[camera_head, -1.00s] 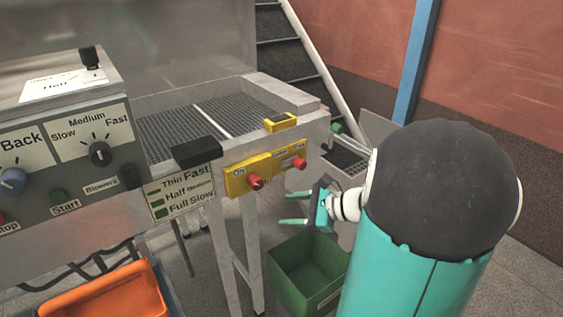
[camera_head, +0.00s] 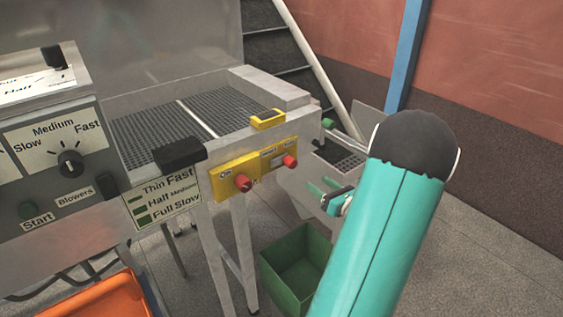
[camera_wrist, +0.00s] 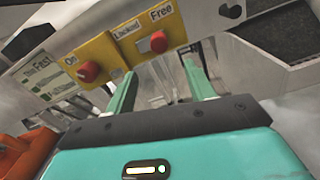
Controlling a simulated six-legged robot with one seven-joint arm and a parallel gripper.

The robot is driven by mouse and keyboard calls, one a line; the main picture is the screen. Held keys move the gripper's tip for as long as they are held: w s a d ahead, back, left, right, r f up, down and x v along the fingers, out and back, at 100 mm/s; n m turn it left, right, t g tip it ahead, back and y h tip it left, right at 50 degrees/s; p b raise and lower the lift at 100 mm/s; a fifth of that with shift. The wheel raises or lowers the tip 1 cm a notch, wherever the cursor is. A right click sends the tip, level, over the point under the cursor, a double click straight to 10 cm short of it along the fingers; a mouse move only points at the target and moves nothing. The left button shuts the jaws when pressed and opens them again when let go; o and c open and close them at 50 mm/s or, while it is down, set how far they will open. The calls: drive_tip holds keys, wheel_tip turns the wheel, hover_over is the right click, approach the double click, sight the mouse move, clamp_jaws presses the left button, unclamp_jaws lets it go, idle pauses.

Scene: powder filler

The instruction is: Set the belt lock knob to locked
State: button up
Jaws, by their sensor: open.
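The belt lock knob (camera_head: 290,161) is the right-hand red knob on the yellow panel (camera_head: 258,164) at the machine's front edge. In the wrist view the knob (camera_wrist: 158,42) sits beside the labels "Locked" (camera_wrist: 127,33) and "Free" (camera_wrist: 161,14), nearer to "Free". I cannot tell clearly which way it points. My gripper (camera_head: 319,189) is open and empty, to the right of and below the knob in the head view. In the wrist view its green fingers (camera_wrist: 160,69) reach toward the panel, with the knob beyond and between their tips, apart from them.
A second red knob (camera_head: 243,182) with an "On" label is left on the same panel. A yellow bracket (camera_head: 267,119) and a black block (camera_head: 180,152) sit above. A green bin (camera_head: 297,268) stands below, and an orange tray (camera_head: 108,297) is at lower left.

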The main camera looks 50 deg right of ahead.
sight(294, 165)
drive_tip(key=x, duration=1.3)
drive_tip(key=shift+w+r, duration=0.1)
drive_tip(key=shift+w, duration=0.1)
drive_tip(key=shift+c, duration=0.2)
clamp_jaws()
drive_tip(key=shift+w+a, duration=0.2)
drive_tip(key=shift+a, duration=0.55)
drive_tip(key=shift+w+a, duration=0.15)
drive_tip(key=shift+a, duration=0.6)
drive_tip(key=shift+w+a, duration=0.2)
drive_tip(key=shift+a, duration=0.5)
drive_tip(key=shift+o, duration=0.2)
unclamp_jaws()
drive_tip(key=shift+a, duration=0.1)
drive_tip(key=shift+s, duration=0.1)
